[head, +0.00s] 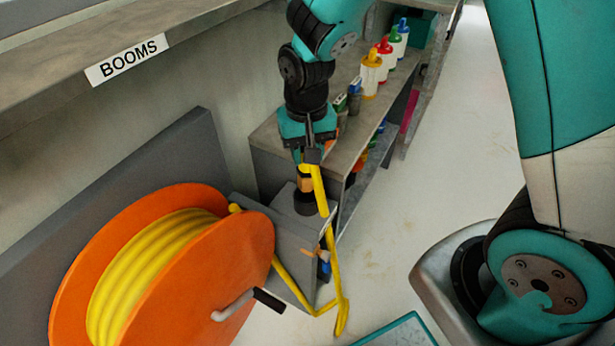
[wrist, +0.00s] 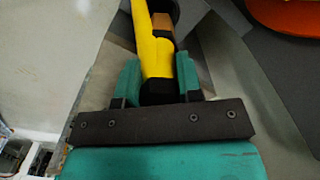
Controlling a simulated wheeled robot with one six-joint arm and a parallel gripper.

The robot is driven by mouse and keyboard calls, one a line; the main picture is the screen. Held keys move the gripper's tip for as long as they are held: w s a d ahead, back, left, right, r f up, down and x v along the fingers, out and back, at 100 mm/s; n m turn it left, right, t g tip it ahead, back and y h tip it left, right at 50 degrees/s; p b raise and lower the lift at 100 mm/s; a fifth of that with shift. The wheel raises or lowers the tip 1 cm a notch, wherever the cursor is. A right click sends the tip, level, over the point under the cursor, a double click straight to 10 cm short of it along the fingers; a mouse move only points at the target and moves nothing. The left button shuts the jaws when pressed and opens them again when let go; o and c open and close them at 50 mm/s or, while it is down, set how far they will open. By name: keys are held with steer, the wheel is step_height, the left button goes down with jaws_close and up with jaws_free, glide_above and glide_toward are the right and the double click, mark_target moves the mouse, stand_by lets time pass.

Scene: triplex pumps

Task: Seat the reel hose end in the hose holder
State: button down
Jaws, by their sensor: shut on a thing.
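My gripper (head: 309,153) points down and is shut on the yellow reel hose (head: 318,190) near its end. Below the jaws is the hose end's brown fitting (head: 305,183). It is directly above or at the mouth of the black round hose holder (head: 304,204) on a grey stand; I cannot tell whether it has entered. In the wrist view my gripper (wrist: 158,78) has its teal fingers on both sides of the yellow hose (wrist: 151,50). The brown fitting (wrist: 163,22) lies just beyond, and part of the black holder (wrist: 166,7) shows at the top edge.
The orange hose reel (head: 245,255) stands at lower left with yellow hose wound on it. A slack hose loop hangs in front of the stand. A shelf (head: 345,118) with several coloured bottles runs behind.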

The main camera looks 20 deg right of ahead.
mark_target(309, 175)
steer(key=f, duration=0.3)
steer(key=f+b, duration=0.1)
steer(key=f, duration=0.2)
steer(key=shift+s+d+f, duration=0.1)
steer(key=shift+s, duration=0.1)
steer(key=c, duration=0.8)
jaws_free()
steer(key=shift+s+f+b, duration=0.1)
steer(key=shift+s+b, duration=0.05)
steer(key=shift+b, duration=0.15)
steer(key=shift+r, duration=0.55)
steer(key=r+p, duration=0.1)
steer(key=r, duration=0.2)
steer(key=r+p, duration=0.1)
steer(key=r, duration=0.3)
steer(key=r+p, duration=0.1)
steer(key=r, duration=0.3)
steer(key=shift+w+r, duration=0.1)
steer(key=shift+w, duration=0.25)
